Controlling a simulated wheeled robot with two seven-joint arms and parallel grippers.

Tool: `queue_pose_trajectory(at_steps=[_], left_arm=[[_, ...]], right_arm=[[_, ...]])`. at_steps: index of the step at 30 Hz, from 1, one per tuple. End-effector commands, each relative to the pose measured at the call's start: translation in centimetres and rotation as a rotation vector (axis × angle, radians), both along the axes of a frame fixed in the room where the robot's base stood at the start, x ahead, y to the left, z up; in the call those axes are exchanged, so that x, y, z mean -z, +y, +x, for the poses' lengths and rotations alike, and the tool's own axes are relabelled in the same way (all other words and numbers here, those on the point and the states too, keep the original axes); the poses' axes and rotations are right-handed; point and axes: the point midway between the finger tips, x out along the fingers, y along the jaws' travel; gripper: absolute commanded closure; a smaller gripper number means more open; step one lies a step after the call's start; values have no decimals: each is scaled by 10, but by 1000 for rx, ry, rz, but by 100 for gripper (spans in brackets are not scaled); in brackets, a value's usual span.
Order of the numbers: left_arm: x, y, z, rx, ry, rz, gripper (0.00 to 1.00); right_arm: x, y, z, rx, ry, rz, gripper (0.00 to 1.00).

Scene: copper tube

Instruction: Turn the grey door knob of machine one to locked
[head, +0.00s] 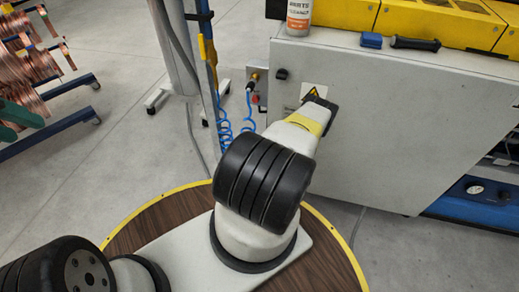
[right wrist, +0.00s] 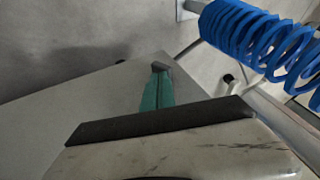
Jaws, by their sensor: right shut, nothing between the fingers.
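The machine (head: 390,110) is a pale grey cabinet with a yellow top at the upper right of the head view. A small dark knob (head: 281,74) sits near its upper left edge; I cannot tell whether it is the grey door knob or how it is turned. My right gripper (right wrist: 158,88), with teal fingers, is shut and empty in the right wrist view.
A blue coiled hose (right wrist: 255,38) hangs close by in the right wrist view. A bottle (head: 299,17), a blue block (head: 372,40) and a black-handled tool (head: 415,43) lie on the machine. A copper tube rack (head: 50,135) stands at left.

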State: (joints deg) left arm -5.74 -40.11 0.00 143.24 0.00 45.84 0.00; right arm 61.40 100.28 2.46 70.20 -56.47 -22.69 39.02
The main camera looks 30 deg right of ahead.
Motion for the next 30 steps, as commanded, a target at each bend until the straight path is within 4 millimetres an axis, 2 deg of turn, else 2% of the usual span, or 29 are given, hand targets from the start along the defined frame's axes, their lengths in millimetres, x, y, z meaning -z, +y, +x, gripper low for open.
queue_pose_trajectory(at_steps=[30], left_arm=[[0, 0, 0, 0, 0, 0, 65]], right_arm=[[-3, 4, 4, -3, 86, -73, 100]])
